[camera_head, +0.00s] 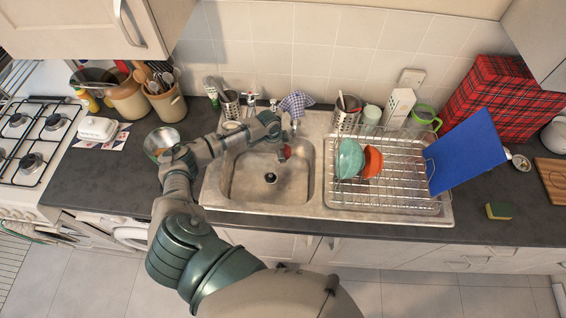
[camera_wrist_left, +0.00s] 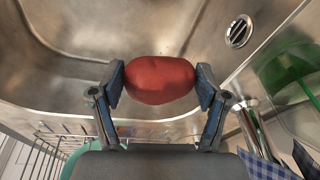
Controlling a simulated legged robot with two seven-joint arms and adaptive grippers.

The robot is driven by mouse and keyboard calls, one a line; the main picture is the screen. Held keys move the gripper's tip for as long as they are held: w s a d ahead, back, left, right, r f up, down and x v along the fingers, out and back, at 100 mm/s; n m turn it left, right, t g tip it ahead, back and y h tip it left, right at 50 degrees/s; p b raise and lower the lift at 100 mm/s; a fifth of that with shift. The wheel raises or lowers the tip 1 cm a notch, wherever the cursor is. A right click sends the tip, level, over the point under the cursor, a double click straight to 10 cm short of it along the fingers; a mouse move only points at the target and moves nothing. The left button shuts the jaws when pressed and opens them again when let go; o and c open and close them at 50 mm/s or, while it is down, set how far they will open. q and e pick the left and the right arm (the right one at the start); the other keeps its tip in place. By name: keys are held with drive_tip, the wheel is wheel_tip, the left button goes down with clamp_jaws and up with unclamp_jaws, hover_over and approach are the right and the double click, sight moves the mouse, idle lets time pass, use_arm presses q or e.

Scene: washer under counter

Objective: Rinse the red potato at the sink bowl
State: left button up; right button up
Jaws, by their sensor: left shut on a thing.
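The red potato (camera_wrist_left: 160,80) is held between the two fingers of my left gripper (camera_wrist_left: 161,84), which is shut on it. In the head view the red potato (camera_head: 285,151) shows at the tip of my left gripper (camera_head: 283,143), over the back part of the sink bowl (camera_head: 243,185). The sink bowl's metal wall and floor (camera_wrist_left: 90,25) lie behind the potato in the left wrist view. The tap (camera_head: 296,124) stands at the back edge of the bowl, close to the gripper; I cannot tell whether water runs. My right gripper is not in view.
A drying rack (camera_head: 400,190) with a green bowl (camera_head: 349,158) and an orange bowl (camera_head: 372,161) stands right of the sink bowl. A blue board (camera_head: 466,152) leans at its right side. A checked cloth (camera_head: 296,102) hangs behind the tap.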

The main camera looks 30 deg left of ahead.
use_arm(q)
drive_tip(key=shift+p+v, duration=0.7)
drive_tip(key=shift+v, duration=0.25)
wheel_tip(320, 180, up, 2)
drive_tip(key=shift+w+p, duration=0.2)
drive_tip(key=shift+p, duration=0.1)
drive_tip(key=shift+w+v, duration=0.15)
drive_tip(key=shift+v, duration=0.55)
drive_tip(key=shift+w+v, duration=0.1)
drive_tip(key=shift+v, duration=0.6)
drive_tip(key=shift+d, duration=0.25)
drive_tip(key=shift+r, duration=0.1)
drive_tip(key=shift+w+d+v, duration=0.1)
drive_tip(key=shift+w+v, duration=0.1)
drive_tip(key=shift+v, duration=0.8)
drive_tip(key=shift+w+d+v, duration=0.15)
drive_tip(key=shift+v, duration=0.8)
drive_tip(key=shift+r, duration=0.1)
